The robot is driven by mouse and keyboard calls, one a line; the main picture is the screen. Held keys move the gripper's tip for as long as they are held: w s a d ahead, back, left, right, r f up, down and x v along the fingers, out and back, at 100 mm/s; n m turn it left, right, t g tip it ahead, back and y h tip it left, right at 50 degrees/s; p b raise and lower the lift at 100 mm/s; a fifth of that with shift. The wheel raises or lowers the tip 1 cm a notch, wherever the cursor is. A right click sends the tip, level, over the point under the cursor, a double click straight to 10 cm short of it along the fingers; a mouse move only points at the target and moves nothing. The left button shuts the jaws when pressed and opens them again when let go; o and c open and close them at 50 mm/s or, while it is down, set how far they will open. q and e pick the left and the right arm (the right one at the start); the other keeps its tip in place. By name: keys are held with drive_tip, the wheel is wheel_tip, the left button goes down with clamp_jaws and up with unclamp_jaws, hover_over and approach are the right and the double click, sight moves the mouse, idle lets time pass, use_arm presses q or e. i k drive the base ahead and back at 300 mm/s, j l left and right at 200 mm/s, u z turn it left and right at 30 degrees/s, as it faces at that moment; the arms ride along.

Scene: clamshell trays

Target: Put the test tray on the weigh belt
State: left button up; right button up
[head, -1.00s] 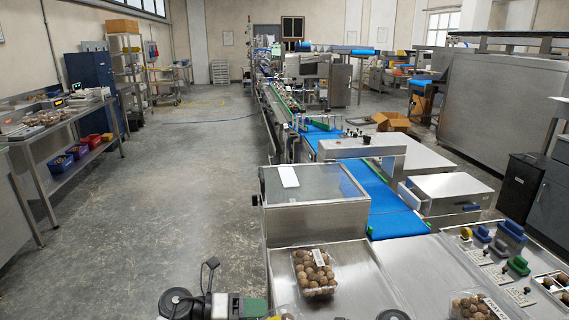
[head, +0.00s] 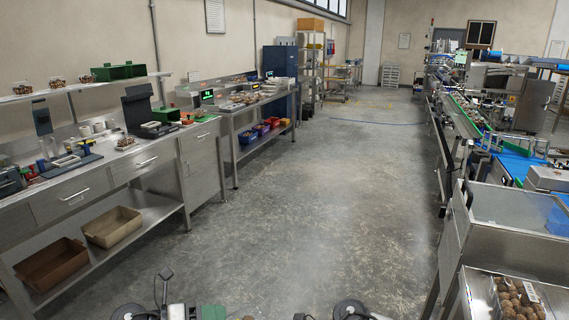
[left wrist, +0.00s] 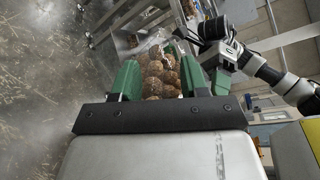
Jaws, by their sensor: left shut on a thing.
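My left gripper (left wrist: 163,82) is shut on a clear clamshell tray (left wrist: 153,52) of brown, round produce. The tray sits between the two green fingers in the left wrist view. In the head view the left gripper (head: 213,313) shows only at the bottom edge, and the tray is almost wholly cut off there. The frames show no label that tells whether it is the test tray. A strip of blue belt (head: 558,219), part of the weighing line, shows at the right edge of the head view.
A steel bench (head: 105,185) with scales and drawers lines the left, with two brown bins (head: 112,227) below. The middle floor is clear.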

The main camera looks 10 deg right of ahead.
sight(524, 166)
drive_tip(key=i+j+u, duration=0.4)
drive_tip(key=i+l+z, duration=0.1)
drive_tip(key=i+z, duration=1.4)
drive_tip(key=i, duration=2.1)
drive_tip(key=i+z, duration=0.3)
drive_tip(key=i, duration=0.35)
drive_tip(key=i+j+z, duration=0.3)
drive_tip(key=i, duration=0.3)
drive_tip(key=i+l+z, duration=0.15)
drive_tip(key=i+z, duration=0.65)
drive_tip(key=z, duration=0.15)
drive_tip(key=i+z, duration=0.45)
drive_tip(key=i+l+z, duration=0.15)
drive_tip(key=i, duration=0.35)
drive_tip(key=i+l+z, duration=0.1)
drive_tip(key=i+l, duration=0.15)
drive_tip(key=i, duration=0.25)
